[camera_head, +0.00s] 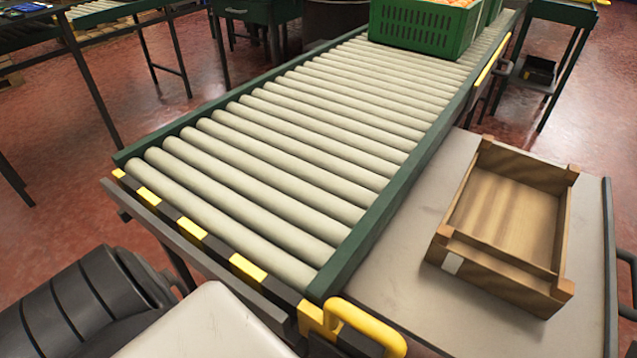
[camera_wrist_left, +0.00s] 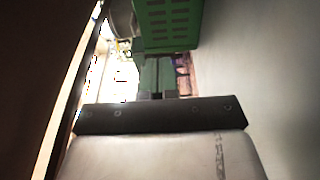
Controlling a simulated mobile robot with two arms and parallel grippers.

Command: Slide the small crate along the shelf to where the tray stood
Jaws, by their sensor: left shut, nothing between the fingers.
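In the head view, a shallow, open wooden crate (camera_head: 505,265) with corner posts sits on a pale grey surface (camera_head: 425,215) beside the roller conveyor. It looks empty. In the left wrist view, a green slotted crate (camera_wrist_left: 168,25) stands ahead of my left gripper (camera_wrist_left: 157,78); whether they touch is unclear. The gripper's fingers are together with nothing between them. Neither gripper shows in the head view, and my right gripper is in no view. No shelf can be made out for certain, and I cannot tell which crate is the small one.
The roller conveyor (camera_head: 270,150) is bare at its near end. A green crate (camera_head: 425,28) with orange contents stands at its far end. A yellow handle (camera_head: 365,325) sticks out at the near corner. A pale flat surface (camera_wrist_left: 270,90) fills the wrist view's right side.

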